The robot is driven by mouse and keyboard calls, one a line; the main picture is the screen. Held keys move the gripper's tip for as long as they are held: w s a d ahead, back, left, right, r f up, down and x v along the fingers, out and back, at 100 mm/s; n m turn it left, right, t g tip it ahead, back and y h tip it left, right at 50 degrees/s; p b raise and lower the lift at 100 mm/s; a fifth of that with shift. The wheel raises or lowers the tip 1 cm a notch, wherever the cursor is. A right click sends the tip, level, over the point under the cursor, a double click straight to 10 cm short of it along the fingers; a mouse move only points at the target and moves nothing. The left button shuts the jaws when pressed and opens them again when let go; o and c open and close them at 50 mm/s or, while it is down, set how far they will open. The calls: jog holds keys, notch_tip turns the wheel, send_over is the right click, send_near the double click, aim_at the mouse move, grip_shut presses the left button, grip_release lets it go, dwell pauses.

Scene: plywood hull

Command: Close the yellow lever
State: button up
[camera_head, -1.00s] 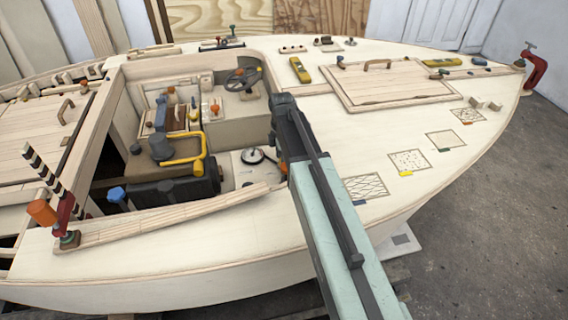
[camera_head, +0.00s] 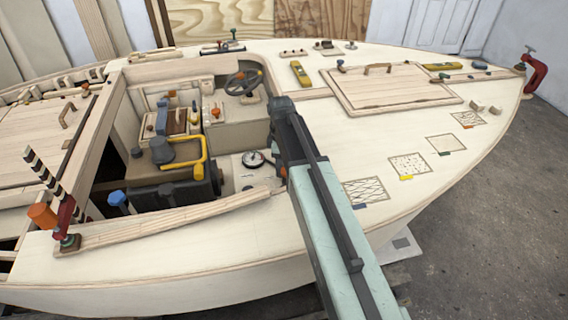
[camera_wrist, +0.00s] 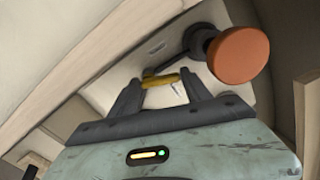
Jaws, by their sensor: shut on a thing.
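In the wrist view, a small yellow lever (camera_wrist: 160,81) lies across a pale panel. My gripper (camera_wrist: 161,77) has its two dark fingers at either end of the yellow piece and is shut on it. A thin pale tip shows just below the lever. A large round orange knob (camera_wrist: 238,55) on a dark stem stands right of the fingers, close to them. In the head view my arm reaches over the hull's side into the open cockpit; the fingers and this lever are hidden there behind the arm.
The cockpit holds a yellow looped handle (camera_head: 204,158), a round gauge (camera_head: 254,160) and a steering wheel (camera_head: 244,82). A loose plank (camera_head: 165,222) lies along the near edge. An orange-topped red clamp (camera_head: 66,222) stands at the left. The deck (camera_head: 390,120) lies right of my arm.

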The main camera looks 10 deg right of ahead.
jog(key=m, duration=0.2)
jog(key=a+m, duration=0.1)
jog(key=shift+w+m, duration=0.25)
jog(key=shift+m, duration=0.05)
jog(key=m, duration=0.3)
jog(key=shift+w+a+m, duration=0.2)
jog(key=shift+w+m, duration=0.05)
jog(key=shift+m, duration=0.05)
jog(key=m, duration=0.3)
jog(key=shift+w+a+m, duration=0.1)
jog(key=shift+w+m, duration=0.15)
jog(key=shift+m, duration=0.05)
jog(key=shift+w+m, duration=0.25)
jog(key=shift+m, duration=1.15)
jog(key=o, duration=1.1)
